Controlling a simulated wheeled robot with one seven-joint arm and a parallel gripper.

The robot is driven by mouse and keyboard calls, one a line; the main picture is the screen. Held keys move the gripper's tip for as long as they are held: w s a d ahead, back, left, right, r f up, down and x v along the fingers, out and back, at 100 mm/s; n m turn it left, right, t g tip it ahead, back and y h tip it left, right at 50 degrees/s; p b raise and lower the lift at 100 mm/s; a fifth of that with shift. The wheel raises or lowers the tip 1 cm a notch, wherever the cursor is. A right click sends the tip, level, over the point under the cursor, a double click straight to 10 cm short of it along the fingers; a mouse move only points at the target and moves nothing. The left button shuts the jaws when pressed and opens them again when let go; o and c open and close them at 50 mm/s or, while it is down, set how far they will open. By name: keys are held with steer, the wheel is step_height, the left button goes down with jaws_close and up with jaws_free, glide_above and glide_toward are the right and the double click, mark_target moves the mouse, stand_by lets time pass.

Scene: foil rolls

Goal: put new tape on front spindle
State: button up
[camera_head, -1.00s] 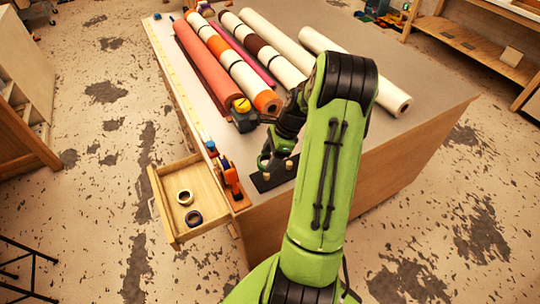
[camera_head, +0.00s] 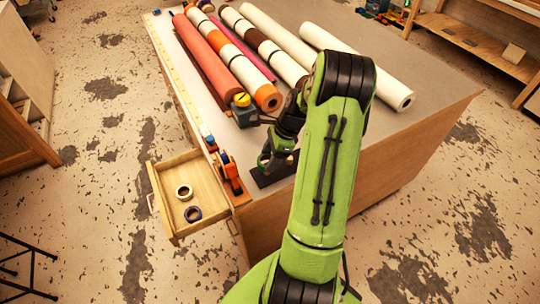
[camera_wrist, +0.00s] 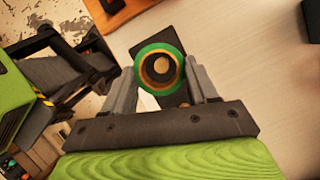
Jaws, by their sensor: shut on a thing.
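My gripper (camera_head: 266,161) is low over the black base plate (camera_head: 262,182) at the table's near corner. In the wrist view, my gripper (camera_wrist: 160,88) is shut on a green tape roll (camera_wrist: 148,50). A light round spindle top (camera_wrist: 161,65) shows in the roll's hole, with the black plate (camera_wrist: 176,98) behind. I cannot tell whether the roll is around the spindle or still above it. The spindles are hidden by my arm in the head view.
An orange tape dispenser (camera_head: 230,176) stands left of the plate. An open drawer (camera_head: 158,195) holds a cream tape roll (camera_head: 177,190) and a dark blue one (camera_head: 187,214). Long foil rolls (camera_head: 262,46) lie across the table behind. Table space right of the rolls is clear.

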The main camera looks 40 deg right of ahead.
steer(key=shift+f, duration=0.1)
steer(key=shift+f+b, duration=0.65)
steer(key=shift+f, duration=0.4)
steer(key=shift+f+b, duration=0.3)
steer(key=shift+f, duration=0.4)
steer(key=shift+f, duration=0.4)
stand_by(0.3)
steer(key=o, duration=1.1)
steer(key=shift+o, duration=0.2)
steer(key=shift+r, duration=0.15)
